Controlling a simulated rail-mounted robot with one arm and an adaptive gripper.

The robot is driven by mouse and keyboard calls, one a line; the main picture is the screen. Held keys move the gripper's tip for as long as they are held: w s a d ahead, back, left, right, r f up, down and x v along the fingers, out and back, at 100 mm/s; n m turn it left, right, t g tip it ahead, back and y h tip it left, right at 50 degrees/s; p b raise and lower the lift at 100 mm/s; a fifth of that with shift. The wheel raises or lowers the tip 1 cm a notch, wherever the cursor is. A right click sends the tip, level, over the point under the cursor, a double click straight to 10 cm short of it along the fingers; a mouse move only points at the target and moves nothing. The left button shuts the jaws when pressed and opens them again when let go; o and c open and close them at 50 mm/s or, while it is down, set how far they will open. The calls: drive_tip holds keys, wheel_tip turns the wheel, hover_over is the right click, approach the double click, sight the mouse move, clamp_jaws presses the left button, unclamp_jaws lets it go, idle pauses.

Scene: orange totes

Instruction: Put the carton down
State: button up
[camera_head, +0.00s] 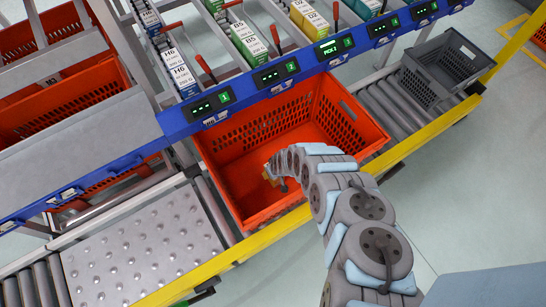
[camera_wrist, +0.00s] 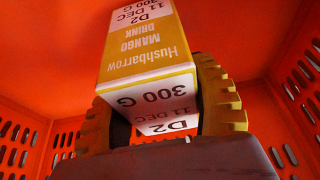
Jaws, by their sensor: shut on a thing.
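My gripper (camera_head: 272,176) is down inside the orange tote (camera_head: 352,133) on the roller conveyor. In the wrist view my gripper (camera_wrist: 158,98) has its yellow ribbed fingers closed on both sides of a yellow and white carton (camera_wrist: 150,55). The carton is printed "Hushbarrow Mango Drink", "D2" and "300 G". Orange tote floor and slotted walls surround it in the wrist view. In the head view my arm and gripper hide the carton. I cannot tell whether the carton touches the tote floor. The tote looks otherwise empty where it shows.
A blue rail (camera_head: 300,70) with lit displays runs along the tote's back, below racks of cartons. A grey crate (camera_head: 447,65) stands on the rollers to the right. A yellow rail (camera_head: 420,142) edges the front. A studded metal plate (camera_head: 140,252) lies left.

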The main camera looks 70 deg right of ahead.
drive_tip(key=shift+f+b, duration=0.4)
drive_tip(key=shift+f, duration=0.9)
drive_tip(key=shift+f, duration=0.15)
drive_tip(key=shift+f, duration=0.15)
drive_tip(key=o, duration=1.2)
drive_tip(key=shift+p+v, duration=0.3)
drive_tip(key=shift+v, duration=0.45)
drive_tip(key=shift+p+v, duration=0.7)
drive_tip(key=shift+v, duration=0.85)
drive_tip(key=shift+p+v, duration=0.75)
drive_tip(key=shift+v, duration=0.95)
